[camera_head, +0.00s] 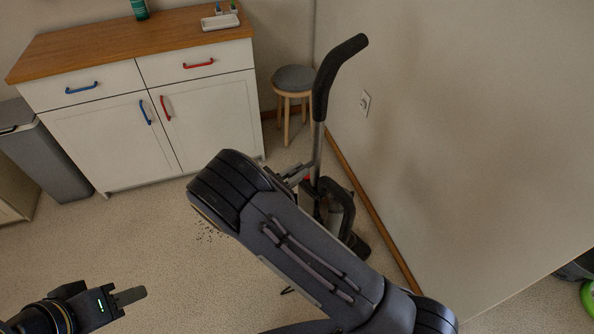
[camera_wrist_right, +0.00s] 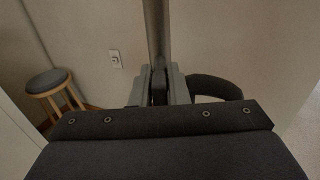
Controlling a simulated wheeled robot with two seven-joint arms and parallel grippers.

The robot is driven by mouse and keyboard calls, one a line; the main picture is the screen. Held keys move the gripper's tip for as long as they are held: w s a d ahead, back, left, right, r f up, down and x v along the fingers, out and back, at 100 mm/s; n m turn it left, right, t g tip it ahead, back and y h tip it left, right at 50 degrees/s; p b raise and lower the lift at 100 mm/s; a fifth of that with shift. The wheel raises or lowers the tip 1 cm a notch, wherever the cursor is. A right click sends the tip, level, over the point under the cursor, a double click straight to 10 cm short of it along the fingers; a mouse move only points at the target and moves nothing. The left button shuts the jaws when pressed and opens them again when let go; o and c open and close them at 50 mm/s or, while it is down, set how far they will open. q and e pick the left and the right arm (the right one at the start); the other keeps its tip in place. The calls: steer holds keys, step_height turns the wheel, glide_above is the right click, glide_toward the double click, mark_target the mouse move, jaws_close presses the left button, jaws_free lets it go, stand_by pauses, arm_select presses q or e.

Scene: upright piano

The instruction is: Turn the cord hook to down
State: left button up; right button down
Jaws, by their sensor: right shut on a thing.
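An upright vacuum with a metal tube and a curved black handle (camera_head: 336,75) stands by the wall, its lower body partly hidden behind my right arm. My right gripper (camera_head: 300,174) is at the tube, above the vacuum's body. In the right wrist view its two grey fingers (camera_wrist_right: 159,88) are closed on a small dark piece, the cord hook (camera_wrist_right: 158,82), in front of the metal tube (camera_wrist_right: 157,30). The hook is mostly hidden by the fingers, so I cannot tell which way it points. My left gripper (camera_head: 132,295) is low at the left, away from the vacuum; its finger gap does not show.
A white cabinet (camera_head: 110,140) with a wooden top stands at the back left, a grey bin (camera_head: 55,150) beside it. A round stool (camera_head: 293,79) is behind the vacuum. The wall (camera_head: 460,130) is close on the right. Dark crumbs (camera_head: 205,232) lie on open carpet.

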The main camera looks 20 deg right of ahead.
steer(key=shift+f, duration=0.1)
steer(key=c, duration=1.4)
jaws_free()
steer(key=shift+a, duration=0.1)
steer(key=v, duration=0.7)
steer(key=shift+s+a+b, duration=0.15)
steer(key=shift+a+b, duration=0.2)
steer(key=shift+b, duration=0.05)
